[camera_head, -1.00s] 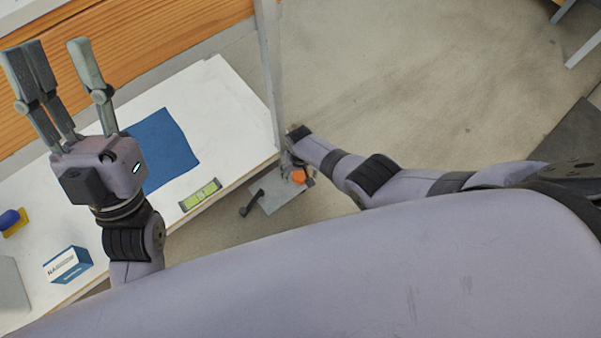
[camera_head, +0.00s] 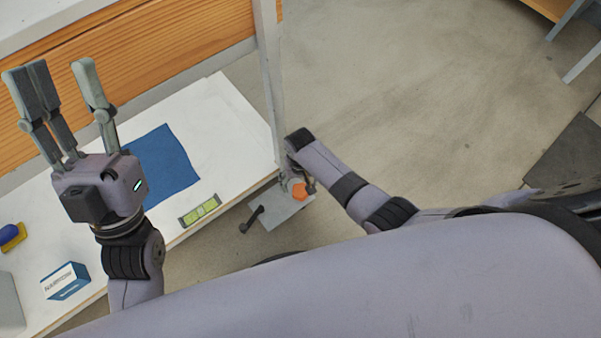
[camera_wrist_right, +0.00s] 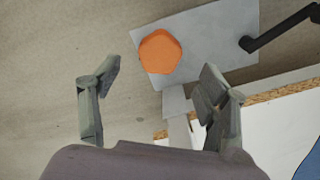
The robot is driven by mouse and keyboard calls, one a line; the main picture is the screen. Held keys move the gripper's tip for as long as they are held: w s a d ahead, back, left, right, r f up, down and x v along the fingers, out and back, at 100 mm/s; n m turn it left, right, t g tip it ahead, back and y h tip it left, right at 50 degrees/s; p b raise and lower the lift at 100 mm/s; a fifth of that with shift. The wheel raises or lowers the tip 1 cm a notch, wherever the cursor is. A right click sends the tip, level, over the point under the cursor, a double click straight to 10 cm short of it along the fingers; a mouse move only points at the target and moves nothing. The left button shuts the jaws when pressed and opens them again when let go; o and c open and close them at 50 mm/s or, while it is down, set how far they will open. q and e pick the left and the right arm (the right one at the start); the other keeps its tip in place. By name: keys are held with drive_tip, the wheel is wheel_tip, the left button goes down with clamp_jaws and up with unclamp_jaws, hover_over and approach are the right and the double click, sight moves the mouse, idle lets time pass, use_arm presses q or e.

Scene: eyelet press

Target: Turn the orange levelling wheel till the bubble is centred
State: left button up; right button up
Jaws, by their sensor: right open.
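The orange levelling wheel (camera_head: 299,190) sits on a grey plate (camera_head: 280,208) beside the table's edge in the head view. In the right wrist view the wheel (camera_wrist_right: 160,52) lies ahead of my open right gripper (camera_wrist_right: 158,85), between the lines of its fingers and apart from them. In the head view my right gripper (camera_head: 297,178) is small and partly hidden by its wrist. The level (camera_head: 200,211), with a yellow-green window, lies on the table's front edge; its bubble is too small to place. My left gripper (camera_head: 60,75) is raised over the table with fingers spread, open and empty.
A dark handle (camera_head: 251,219) sticks out from the grey plate. The white table (camera_head: 225,120) holds a blue mat (camera_head: 165,165), a blue-and-white box (camera_head: 66,281) and a blue-and-yellow item (camera_head: 12,237). A grey post (camera_head: 270,80) rises near the wheel. Open floor lies right of it.

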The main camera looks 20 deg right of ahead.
sight(301, 191)
wheel_tip(301, 191, up, 5)
drive_tip(key=shift+r, duration=0.15)
idle(0.8)
